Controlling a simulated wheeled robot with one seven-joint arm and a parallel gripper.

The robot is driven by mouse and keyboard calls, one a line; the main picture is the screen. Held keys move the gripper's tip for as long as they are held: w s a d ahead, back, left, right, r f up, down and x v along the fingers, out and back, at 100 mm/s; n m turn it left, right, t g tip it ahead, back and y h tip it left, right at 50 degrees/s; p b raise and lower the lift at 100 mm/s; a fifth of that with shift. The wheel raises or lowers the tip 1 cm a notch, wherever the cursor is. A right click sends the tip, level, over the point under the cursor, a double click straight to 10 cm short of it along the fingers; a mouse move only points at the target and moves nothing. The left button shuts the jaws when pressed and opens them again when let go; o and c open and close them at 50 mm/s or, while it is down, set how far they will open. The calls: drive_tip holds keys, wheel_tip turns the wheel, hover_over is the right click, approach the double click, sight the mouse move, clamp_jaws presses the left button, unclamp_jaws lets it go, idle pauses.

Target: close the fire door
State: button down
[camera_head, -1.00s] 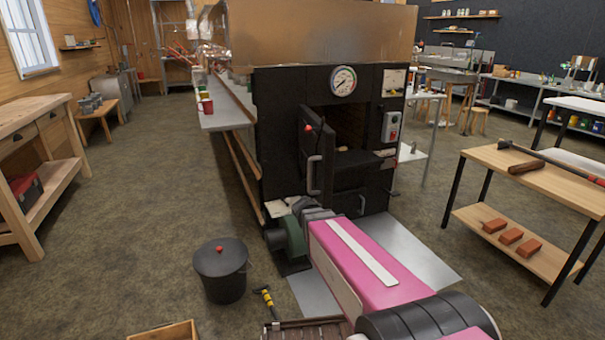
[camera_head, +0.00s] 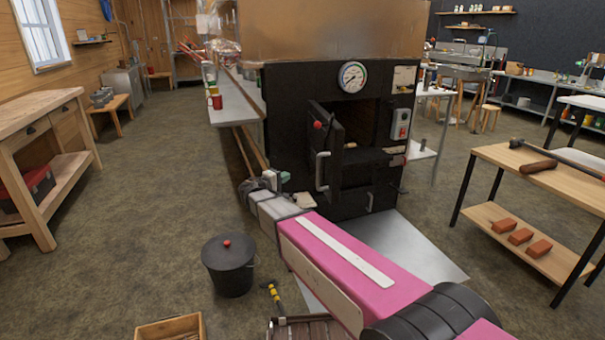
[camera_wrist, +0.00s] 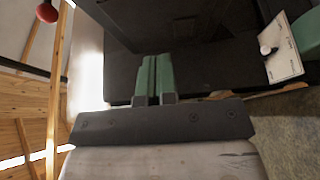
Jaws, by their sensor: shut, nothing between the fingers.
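The fire door (camera_head: 335,160) is a black panel on the front of the black evaporator. It stands swung open to the left of the dark firebox opening (camera_head: 369,118). It has a pale vertical handle (camera_head: 322,171) and a red knob (camera_head: 318,125). My gripper is low and to the left of the door in the head view, by the evaporator's front left corner; its fingertips are hard to make out there. In the wrist view its green fingers (camera_wrist: 154,78) are pressed together with nothing between them. Dark metal surfaces lie just beyond the fingers; contact cannot be told.
A side shelf (camera_head: 235,104) with cups runs along the evaporator's left.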

drive_tip(key=s+d+x, duration=0.2)
drive_tip(key=x, duration=1)
drive_tip(key=shift+d, duration=0.15)
drive_tip(key=shift+f, duration=0.1)
